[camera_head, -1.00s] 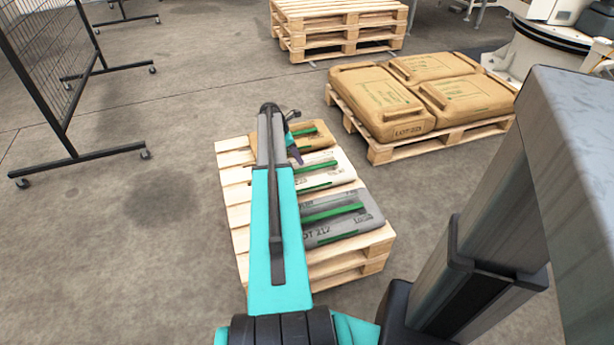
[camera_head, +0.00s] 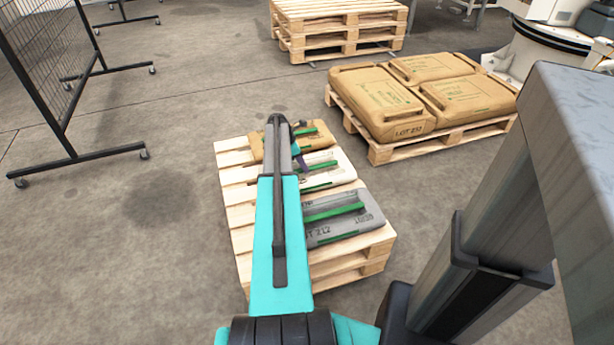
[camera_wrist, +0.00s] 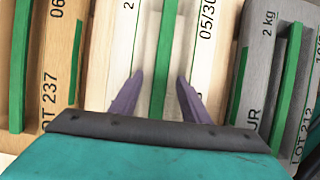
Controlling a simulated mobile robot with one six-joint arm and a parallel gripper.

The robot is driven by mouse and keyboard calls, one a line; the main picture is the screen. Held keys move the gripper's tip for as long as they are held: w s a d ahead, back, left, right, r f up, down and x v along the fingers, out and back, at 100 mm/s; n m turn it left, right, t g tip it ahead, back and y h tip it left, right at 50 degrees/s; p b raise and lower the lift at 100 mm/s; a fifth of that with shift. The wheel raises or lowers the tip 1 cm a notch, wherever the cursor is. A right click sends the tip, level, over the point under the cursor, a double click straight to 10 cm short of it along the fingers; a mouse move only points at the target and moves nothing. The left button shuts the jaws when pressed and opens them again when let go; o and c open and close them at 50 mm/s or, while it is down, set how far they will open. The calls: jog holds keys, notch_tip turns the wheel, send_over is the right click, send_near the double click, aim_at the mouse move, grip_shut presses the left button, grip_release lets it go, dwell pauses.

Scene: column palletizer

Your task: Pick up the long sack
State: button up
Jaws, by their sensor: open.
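Three sacks with raised green handles lie side by side on the near pallet (camera_head: 231,178): a brown sack (camera_head: 318,134), a white sack (camera_head: 342,172) and a grey sack (camera_head: 352,228). I cannot tell which one is the long sack. In the wrist view the white sack (camera_wrist: 100,60) is in the middle, the brown sack (camera_wrist: 48,70) at left and the grey sack (camera_wrist: 262,70) at right. My gripper (camera_wrist: 160,77) is open and empty over the white sack, its purple fingers on either side of that sack's green handle (camera_wrist: 163,65). My arm hides part of the sacks in the head view.
Another pallet (camera_head: 400,150) with several large brown sacks (camera_head: 445,90) stands at the back right. Stacked empty pallets (camera_head: 340,32) stand farther back. A black mesh fence on wheels (camera_head: 60,90) is at left. The floor left of the near pallet is clear.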

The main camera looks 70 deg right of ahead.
jog(key=shift+x, duration=1.45)
jog(key=shift+a, duration=0.1)
grip_shut()
dwell(0.5)
jog(key=shift+r, duration=0.15)
